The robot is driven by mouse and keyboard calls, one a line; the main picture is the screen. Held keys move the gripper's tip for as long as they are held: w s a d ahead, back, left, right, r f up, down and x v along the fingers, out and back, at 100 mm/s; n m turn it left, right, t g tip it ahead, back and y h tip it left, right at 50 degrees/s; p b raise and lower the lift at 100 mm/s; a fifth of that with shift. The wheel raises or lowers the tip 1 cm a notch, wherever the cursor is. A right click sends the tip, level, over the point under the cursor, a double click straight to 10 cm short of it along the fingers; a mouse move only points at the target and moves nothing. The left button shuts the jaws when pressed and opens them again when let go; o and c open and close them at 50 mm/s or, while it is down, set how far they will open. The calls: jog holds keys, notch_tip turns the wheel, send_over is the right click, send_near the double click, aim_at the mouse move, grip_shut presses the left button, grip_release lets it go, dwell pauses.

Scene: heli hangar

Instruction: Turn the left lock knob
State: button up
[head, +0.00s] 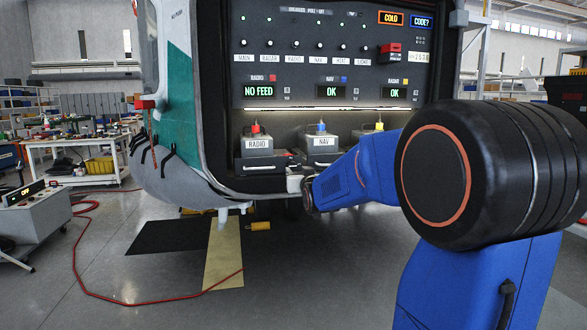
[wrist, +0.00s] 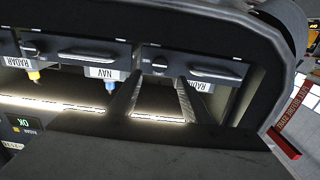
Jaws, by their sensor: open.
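A small pale lock knob (wrist: 160,65) sits beside the handle on the RADIO box front in the wrist view, which is upside down. The RADIO box (head: 257,163) is the leftmost unit on the lit shelf in the head view. The two dark fingers of my gripper (wrist: 156,88) are spread apart, with the knob showing between and just beyond their tips. Nothing is between the fingers. In the head view my gripper (head: 297,184) is at the bay's lower edge, right of the RADIO box; its fingers are hard to make out there.
The NAV box (head: 323,141) stands right of the RADIO box. Above is a panel (head: 315,75) with displays and switches. The bay's dark rim surrounds the shelf. A red streamer (wrist: 285,145) hangs at the right. A red hose (head: 120,297) lies on the floor.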

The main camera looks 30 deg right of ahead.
aim_at(293, 165)
jog(key=x, duration=0.7)
jog(key=shift+w+d, duration=0.1)
jog(key=shift+w, duration=0.25)
jog(key=c, duration=1)
